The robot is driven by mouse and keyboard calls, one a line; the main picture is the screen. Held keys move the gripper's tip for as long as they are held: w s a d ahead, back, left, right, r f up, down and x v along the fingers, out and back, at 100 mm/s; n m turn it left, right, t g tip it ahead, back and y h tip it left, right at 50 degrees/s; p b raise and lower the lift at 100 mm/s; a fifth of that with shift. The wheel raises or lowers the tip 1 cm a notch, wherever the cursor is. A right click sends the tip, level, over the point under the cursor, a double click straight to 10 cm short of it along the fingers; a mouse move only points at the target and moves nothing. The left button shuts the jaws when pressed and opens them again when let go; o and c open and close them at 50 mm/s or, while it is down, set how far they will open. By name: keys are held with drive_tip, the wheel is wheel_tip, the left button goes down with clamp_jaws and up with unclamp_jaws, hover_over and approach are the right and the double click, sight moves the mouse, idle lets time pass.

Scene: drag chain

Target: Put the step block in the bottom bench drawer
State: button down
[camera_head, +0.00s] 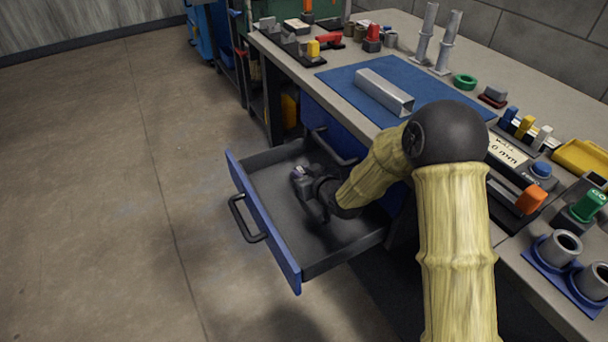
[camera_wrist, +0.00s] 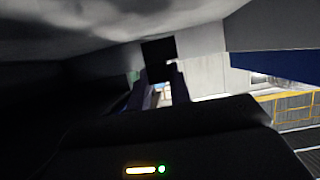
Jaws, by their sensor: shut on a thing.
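The bottom bench drawer (camera_head: 268,222) is pulled out from under the bench, with a blue front, a black handle and a dark grey inside. A shut blue drawer (camera_head: 338,128) with its own handle sits above it. My gripper (camera_head: 301,180) is inside the open drawer's outline, low over its floor. It is shut on a small light-grey piece, which I take as the step block (camera_head: 298,171). The block is mostly hidden by the fingers, and I cannot tell whether it touches the floor. In the dark wrist view the fingers (camera_wrist: 163,84) show, but the block is unclear.
The bench top (camera_head: 330,62) carries a blue mat (camera_head: 430,85) with a metal square tube (camera_head: 384,92), upright posts, small coloured parts and cups. My arm passes over the bench edge into the drawer. The floor (camera_head: 110,200) at left is clear.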

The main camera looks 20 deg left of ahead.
drive_tip(key=shift+f+b, duration=0.3)
drive_tip(key=shift+f, duration=0.25)
drive_tip(key=c, duration=1.3)
unclamp_jaws()
